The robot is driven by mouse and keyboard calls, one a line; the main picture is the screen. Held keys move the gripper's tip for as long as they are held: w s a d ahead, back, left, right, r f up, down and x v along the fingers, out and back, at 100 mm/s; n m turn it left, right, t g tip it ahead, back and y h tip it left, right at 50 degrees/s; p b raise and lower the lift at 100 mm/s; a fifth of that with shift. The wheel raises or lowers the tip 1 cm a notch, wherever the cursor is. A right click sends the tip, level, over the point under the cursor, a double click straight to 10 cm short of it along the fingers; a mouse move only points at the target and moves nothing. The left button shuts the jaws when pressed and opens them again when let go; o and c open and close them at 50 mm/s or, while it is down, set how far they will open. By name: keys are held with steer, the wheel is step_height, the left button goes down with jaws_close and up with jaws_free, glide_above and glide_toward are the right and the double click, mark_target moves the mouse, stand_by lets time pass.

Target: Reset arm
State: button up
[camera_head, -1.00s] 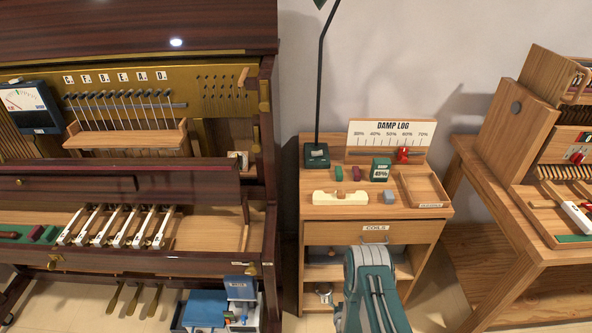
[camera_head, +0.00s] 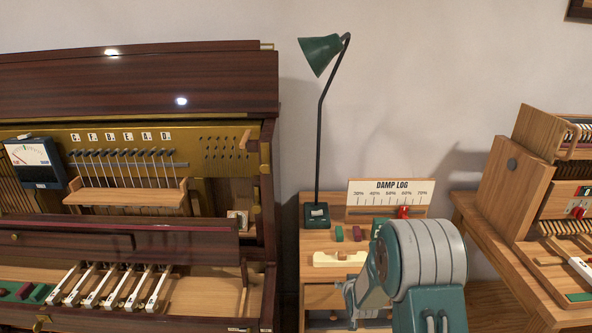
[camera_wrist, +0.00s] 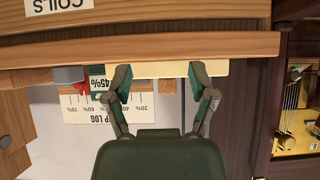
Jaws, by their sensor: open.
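My arm (camera_head: 425,260) rises bent in front of the small wooden cabinet in the head view, covering its right part. My gripper (camera_wrist: 160,80) shows in the wrist view with its two dark green fingers spread wide. No object is held. The wrist picture is upside down; the cabinet front with its COILS label (camera_wrist: 58,5) is at the top. A cream block (camera_wrist: 160,69) on the cabinet top appears behind the fingertips; whether they touch it cannot be told. The same cream block shows in the head view (camera_head: 338,259).
The cabinet carries a DAMP LOG board (camera_head: 390,193), a red slider (camera_head: 403,212) and a tall green lamp (camera_head: 320,52). An open piano (camera_head: 140,75) with a row of white keys stands at left. A wooden bench (camera_head: 470,212) is at right.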

steer(key=s+r+g, duration=0.1)
steer(key=s+r, duration=0.4)
steer(key=r, duration=0.8)
steer(key=s+r+g, duration=0.1)
steer(key=s+r, duration=0.6)
steer(key=s, duration=0.2)
steer(key=s+r+g, duration=0.1)
steer(key=s+r, duration=0.6)
steer(key=s, duration=0.3)
steer(key=shift+s, duration=0.15)
steer(key=shift+o, duration=0.7)
steer(key=s+r+g, duration=0.1)
steer(key=s+g, duration=0.1)
steer(key=s, duration=1.1)
steer(key=shift+s+r, duration=0.25)
steer(key=shift+r, duration=0.05)
